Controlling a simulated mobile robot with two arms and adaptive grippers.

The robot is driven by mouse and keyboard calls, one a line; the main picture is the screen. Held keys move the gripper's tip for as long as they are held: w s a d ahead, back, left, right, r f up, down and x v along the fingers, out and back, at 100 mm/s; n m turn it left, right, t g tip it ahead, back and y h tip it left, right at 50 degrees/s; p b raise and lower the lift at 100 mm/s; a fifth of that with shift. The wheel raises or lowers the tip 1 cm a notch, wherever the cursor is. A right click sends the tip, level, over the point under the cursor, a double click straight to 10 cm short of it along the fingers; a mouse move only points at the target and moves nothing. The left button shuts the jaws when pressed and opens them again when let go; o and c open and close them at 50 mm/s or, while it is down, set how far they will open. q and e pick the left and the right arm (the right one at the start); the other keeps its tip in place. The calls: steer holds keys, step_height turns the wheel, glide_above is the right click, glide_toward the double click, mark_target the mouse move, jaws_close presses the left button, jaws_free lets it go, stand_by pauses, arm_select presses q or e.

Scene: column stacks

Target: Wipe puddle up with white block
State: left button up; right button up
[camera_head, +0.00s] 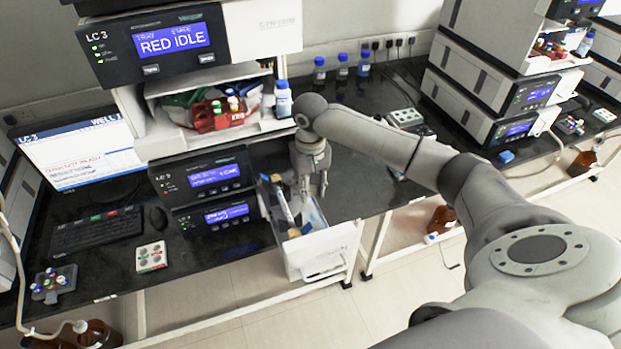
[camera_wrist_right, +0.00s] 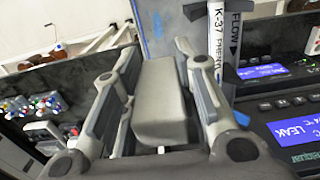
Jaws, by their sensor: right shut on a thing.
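My right gripper (camera_head: 312,192) points down at the open white drawer (camera_head: 318,252) of the middle stack. In the right wrist view, my right gripper (camera_wrist_right: 155,75) is shut on the pale white block (camera_wrist_right: 160,105), which sits between its two fingers. In the head view the fingers hide the block. A bluish surface (camera_wrist_right: 160,25) shows beyond the fingertips; I cannot tell whether it is the puddle. My left gripper is not in view.
A module screen (camera_wrist_right: 295,132) reads LEAK. A bottle (camera_head: 283,98) stands on the shelf by my arm. Bare black bench (camera_head: 355,185) lies right of the drawer.

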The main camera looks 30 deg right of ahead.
mark_target(311, 196)
step_height(311, 196, down, 3)
steer(key=shift+r, duration=0.1)
steer(key=shift+s+f+b, duration=0.1)
steer(key=shift+f+b, duration=0.25)
steer(key=shift+f, duration=0.4)
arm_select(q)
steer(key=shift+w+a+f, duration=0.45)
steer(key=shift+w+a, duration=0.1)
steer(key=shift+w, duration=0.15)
arm_select(e)
steer(key=shift+f, duration=0.7)
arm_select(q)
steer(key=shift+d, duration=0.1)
arm_select(e)
steer(key=shift+f, duration=0.65)
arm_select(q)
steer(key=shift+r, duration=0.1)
